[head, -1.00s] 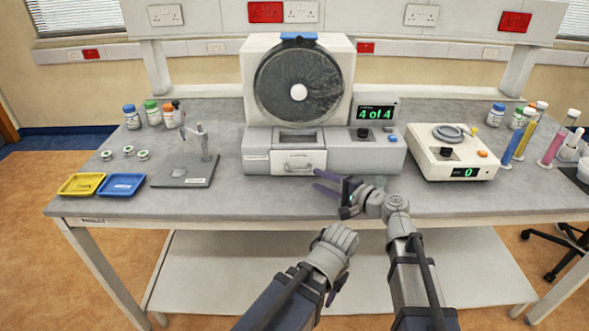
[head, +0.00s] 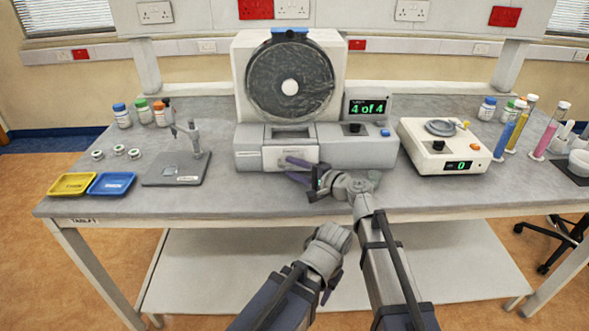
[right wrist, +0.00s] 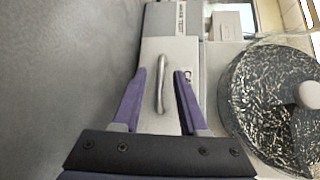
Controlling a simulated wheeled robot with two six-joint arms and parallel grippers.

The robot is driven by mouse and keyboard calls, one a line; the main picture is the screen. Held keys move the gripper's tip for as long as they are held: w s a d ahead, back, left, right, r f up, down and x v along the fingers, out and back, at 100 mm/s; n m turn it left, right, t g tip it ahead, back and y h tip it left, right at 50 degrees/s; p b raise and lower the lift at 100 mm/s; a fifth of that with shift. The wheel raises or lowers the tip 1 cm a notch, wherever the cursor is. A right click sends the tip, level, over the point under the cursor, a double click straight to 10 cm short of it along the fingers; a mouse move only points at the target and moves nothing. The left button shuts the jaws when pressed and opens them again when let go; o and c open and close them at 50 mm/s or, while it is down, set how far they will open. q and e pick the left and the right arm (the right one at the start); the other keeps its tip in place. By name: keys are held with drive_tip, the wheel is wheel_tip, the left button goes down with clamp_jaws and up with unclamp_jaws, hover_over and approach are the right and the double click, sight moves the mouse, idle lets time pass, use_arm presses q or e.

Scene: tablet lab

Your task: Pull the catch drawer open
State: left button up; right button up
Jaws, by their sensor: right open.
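The catch drawer (head: 270,160) is a pale front panel low on the grey tablet machine, below a dark recess. It looks shut. Its bar handle (right wrist: 160,88) shows in the right wrist view. My right gripper (head: 287,168) is open in front of the drawer. In the right wrist view its purple fingers (right wrist: 160,73) stand on either side of the handle, with gaps to it on both sides. In the head view the fingers partly cover the panel and handle. My left gripper (head: 328,290) hangs low in front of the bench, mostly hidden by its own wrist.
The machine's round dark drum (head: 290,82) stands above the drawer, with a display (head: 369,107) at its right. A white tester (head: 445,147) stands to the right. A small stand (head: 177,170) and yellow (head: 73,184) and blue (head: 112,184) trays are left. Bench front is clear.

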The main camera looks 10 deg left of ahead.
clamp_jaws()
idle(1.3)
